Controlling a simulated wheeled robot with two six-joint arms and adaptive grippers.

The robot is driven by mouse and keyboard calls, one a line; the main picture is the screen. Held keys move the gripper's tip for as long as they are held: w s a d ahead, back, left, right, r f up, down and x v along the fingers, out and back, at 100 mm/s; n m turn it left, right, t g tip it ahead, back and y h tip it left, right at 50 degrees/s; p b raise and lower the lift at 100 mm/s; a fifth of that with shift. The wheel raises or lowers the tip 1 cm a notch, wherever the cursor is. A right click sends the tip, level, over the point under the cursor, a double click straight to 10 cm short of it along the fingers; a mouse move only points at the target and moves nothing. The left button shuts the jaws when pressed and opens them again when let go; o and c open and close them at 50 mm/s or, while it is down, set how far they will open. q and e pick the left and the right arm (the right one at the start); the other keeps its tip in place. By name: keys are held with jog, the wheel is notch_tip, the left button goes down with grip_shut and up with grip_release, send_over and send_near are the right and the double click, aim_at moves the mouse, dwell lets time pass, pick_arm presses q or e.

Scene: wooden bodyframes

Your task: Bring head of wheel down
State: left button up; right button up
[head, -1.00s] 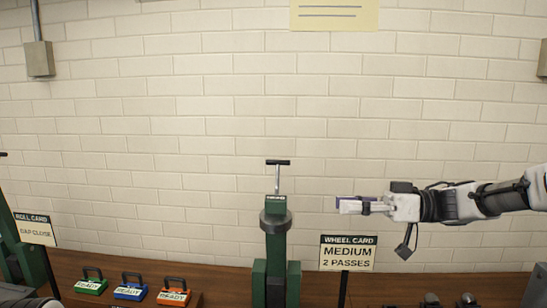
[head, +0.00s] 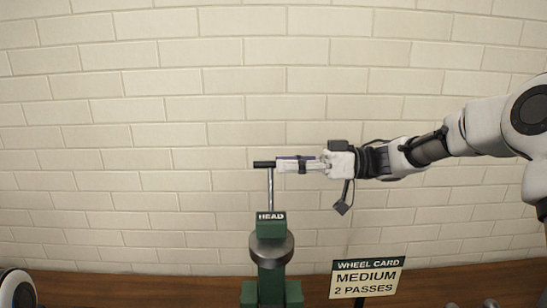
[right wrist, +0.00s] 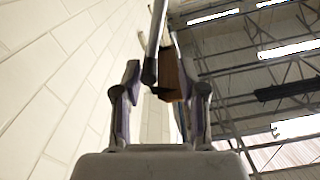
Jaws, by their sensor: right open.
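The wheel machine has a green head block (head: 270,227) marked HEAD, with a grey round collar below it. A thin metal rod rises from the block to a black T-handle (head: 264,164). My right gripper (head: 281,165) comes in level from the right, with its fingertips at the right end of the handle bar. In the right wrist view the handle (right wrist: 150,72) shows between the two spread fingers (right wrist: 163,92), nearer the left one. The gripper is open. Contact with the handle cannot be told. My left gripper is not in view.
A wheel card (head: 366,278) reading MEDIUM, 2 PASSES stands right of the machine, below my right arm. The wooden bench (head: 150,291) runs along the bottom. A pale brick wall (head: 130,110) is behind. The space around the handle's left side is clear.

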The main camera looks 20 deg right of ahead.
aim_at(275, 165)
jog(key=w+a, duration=0.1)
jog(key=w+a+f, duration=0.1)
jog(key=shift+w+a, duration=0.3)
jog(key=shift+s+r, duration=0.15)
jog(key=shift+s, duration=0.1)
jog(key=shift+s+d+r, duration=0.1)
jog(key=shift+s, duration=0.15)
grip_shut()
jog(key=shift+w, duration=0.1)
